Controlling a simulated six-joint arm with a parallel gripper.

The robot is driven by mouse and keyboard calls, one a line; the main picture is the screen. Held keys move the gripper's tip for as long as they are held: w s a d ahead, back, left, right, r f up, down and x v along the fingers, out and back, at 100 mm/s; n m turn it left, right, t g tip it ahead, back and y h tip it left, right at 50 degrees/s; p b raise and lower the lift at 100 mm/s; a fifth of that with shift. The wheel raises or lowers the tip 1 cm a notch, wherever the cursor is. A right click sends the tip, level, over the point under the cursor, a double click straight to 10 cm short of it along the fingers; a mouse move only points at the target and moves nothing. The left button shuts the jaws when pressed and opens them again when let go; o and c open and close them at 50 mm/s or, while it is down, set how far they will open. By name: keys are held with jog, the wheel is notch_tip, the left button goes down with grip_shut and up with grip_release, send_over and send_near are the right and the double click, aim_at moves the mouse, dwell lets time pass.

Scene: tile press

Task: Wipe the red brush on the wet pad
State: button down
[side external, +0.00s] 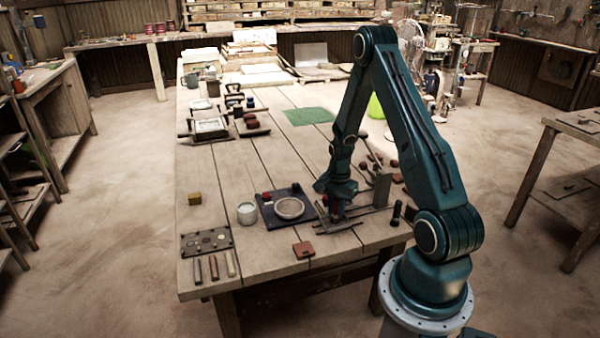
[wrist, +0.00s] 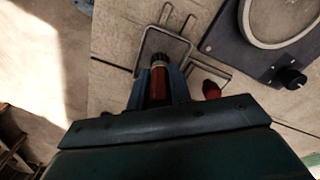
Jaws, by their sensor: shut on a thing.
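In the side view my gripper (side external: 337,207) is low over the table, beside a dark wire rack (side external: 338,227). The rack's loop (wrist: 142,52) shows around the brush's far end in the wrist view; whether they touch is unclear. A dark board (side external: 268,216) with a round pale disc (side external: 289,208) lies left of my gripper. I cannot tell whether this disc is the wet pad.
A second red piece (wrist: 211,89) is right of the jaws in the wrist view. A knob (wrist: 292,78) sticks up from the board. A white cup (side external: 246,213), yellow block (side external: 195,198) and brown tile (side external: 303,249) stand nearby. Table is clear towards the green mat (side external: 308,116).

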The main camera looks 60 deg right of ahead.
jog(key=shift+f, duration=0.1)
dwell(0.4)
jog(key=shift+r, duration=3.55)
jog(key=shift+w+a, duration=0.1)
jog(key=w+a+r+n, duration=0.1)
jog(key=w+a+n, duration=0.3)
jog(key=a, duration=0.6)
jog(key=w+a+r+n, duration=0.1)
jog(key=w+a+n, duration=0.3)
jog(key=a+n, duration=0.5)
jog(key=w+a+r+n, duration=0.1)
jog(key=w+a+n, duration=0.3)
jog(key=a, duration=0.6)
jog(key=shift+a+r+n, duration=0.15)
jog(key=shift+a+n, duration=0.25)
jog(key=shift+n, duration=1)
jog(key=shift+w+d, duration=0.1)
jog(key=shift+w, duration=0.05)
